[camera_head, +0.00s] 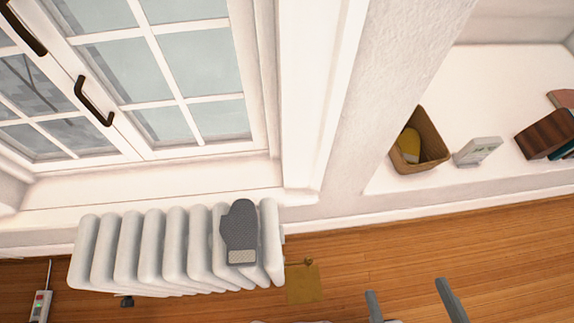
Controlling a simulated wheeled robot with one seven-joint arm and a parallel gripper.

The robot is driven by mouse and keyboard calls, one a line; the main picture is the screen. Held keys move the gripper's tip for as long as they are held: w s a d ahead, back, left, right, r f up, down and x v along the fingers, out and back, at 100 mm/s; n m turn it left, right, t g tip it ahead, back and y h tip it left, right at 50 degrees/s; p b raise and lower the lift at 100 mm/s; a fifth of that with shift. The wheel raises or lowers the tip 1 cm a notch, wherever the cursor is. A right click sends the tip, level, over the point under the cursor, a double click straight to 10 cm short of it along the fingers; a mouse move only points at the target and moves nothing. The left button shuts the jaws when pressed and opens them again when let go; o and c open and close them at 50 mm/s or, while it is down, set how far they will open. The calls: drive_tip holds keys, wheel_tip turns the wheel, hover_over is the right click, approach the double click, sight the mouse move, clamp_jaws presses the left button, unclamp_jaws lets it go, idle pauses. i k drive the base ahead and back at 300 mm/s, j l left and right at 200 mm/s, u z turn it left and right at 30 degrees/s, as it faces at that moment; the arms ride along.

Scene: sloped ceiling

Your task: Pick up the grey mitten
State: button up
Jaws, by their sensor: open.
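The grey mitten (240,228) lies on top of the white radiator (153,245), near the radiator's right end. Its thumb side is at the left and its light cuff points toward the bottom of the view. My gripper (412,301) shows at the bottom edge, right of centre, as two grey fingers spread apart with nothing between them. It is apart from the mitten, to the right of it and lower in the picture. The rest of my gripper is cut off by the frame.
A window with dark handles (95,101) and a sill (150,186) are behind the radiator. A basket (432,139) with something yellow, a small white device (478,151) and books (546,134) sit on a ledge at the right. A yellowish-brown piece (305,284) lies by the radiator. Wooden floor (400,255) is clear.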

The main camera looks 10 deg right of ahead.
sight(239, 228)
drive_tip(key=u, duration=0.8)
